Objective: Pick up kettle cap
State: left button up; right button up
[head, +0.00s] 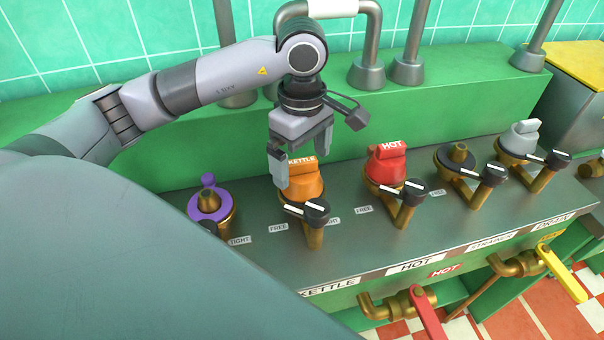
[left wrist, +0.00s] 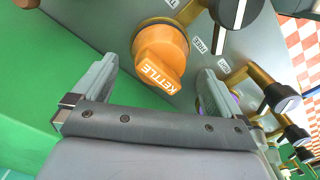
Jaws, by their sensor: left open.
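The orange kettle cap (head: 306,184), marked KETTLE, sits upright on its brass fitting on the grey counter in the head view. It also shows in the left wrist view (left wrist: 163,52), between and just beyond the two fingers. My left gripper (head: 302,165) is open and hangs from above at the cap, with its fingers pointing down. In the left wrist view my left gripper (left wrist: 155,85) has both fingers apart and nothing between the pads; I cannot tell whether a finger touches the cap. My right gripper does not show.
A black-knobbed lever (head: 316,211) stands close in front of the cap. A red HOT cap (head: 387,165) and a grey cap (head: 521,138) stand to the right. A purple ring (head: 210,202) sits on the left fitting. A green ledge (head: 440,105) and pipes rise behind.

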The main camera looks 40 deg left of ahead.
aim_at(301, 160)
pick_arm(q)
notch_tip(301, 160, down, 3)
jog(key=shift+a+r, duration=0.1)
jog(key=shift+r, duration=0.1)
jog(key=shift+f, duration=0.4)
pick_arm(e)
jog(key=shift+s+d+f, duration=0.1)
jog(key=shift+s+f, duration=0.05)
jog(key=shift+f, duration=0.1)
pick_arm(q)
jog(key=c, duration=0.9)
jog(key=shift+c, duration=0.2)
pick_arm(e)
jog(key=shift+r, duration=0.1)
pick_arm(q)
jog(key=shift+r, duration=0.15)
